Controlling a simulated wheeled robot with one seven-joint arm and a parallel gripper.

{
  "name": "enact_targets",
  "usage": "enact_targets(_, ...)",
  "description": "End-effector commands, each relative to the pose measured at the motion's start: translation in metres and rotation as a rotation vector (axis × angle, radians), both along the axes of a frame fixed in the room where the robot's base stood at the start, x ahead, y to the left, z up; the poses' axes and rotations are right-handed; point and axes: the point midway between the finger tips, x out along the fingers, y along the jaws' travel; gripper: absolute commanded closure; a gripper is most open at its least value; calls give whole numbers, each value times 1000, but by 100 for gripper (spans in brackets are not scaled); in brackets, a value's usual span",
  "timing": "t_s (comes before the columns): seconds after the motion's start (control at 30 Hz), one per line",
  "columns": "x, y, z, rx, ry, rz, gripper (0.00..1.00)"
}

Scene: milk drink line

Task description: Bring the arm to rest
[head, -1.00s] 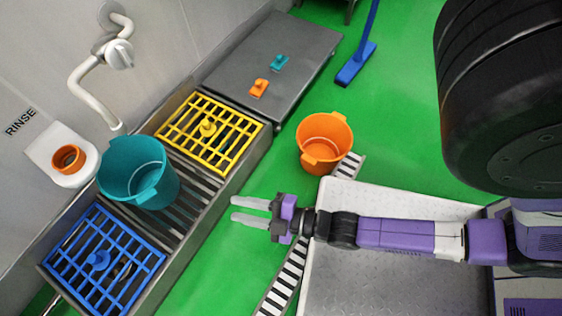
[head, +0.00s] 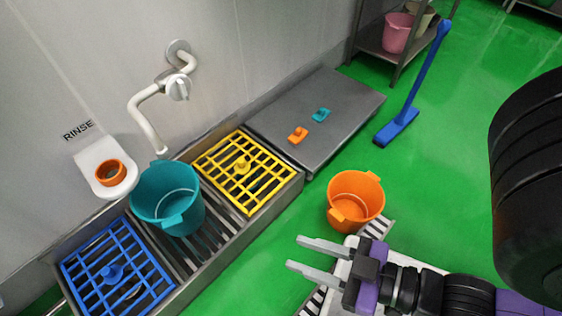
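My gripper (head: 306,257) is at the lower middle of the head view. Its two pale fingers are parallel with a gap between them, and nothing is between them. It points left toward the sink trough and hangs in free air. My purple and black arm runs from it to the lower right corner. The orange bucket (head: 355,203) stands on the green floor just beyond the gripper, apart from it.
A teal bucket (head: 165,200) stands in the trough between a blue grate (head: 112,272) and a yellow grate (head: 245,172). A grey table (head: 335,105) holds an orange and a teal clip. A blue broom (head: 400,125) stands on the floor. A shelf with a pink bucket (head: 399,33) stands behind.

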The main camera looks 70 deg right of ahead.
Motion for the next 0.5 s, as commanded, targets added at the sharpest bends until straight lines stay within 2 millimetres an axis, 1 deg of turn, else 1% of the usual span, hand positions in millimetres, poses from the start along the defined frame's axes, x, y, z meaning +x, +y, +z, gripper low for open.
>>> enact_targets(0.17, 0, 0, 26, -1, -1, 0, 68)
enact_targets(0.27, 0, 0, 50, -1, -1, 0, 68)
enact_targets(0.5, 0, 0, 117, -2, -1, 1, 68)
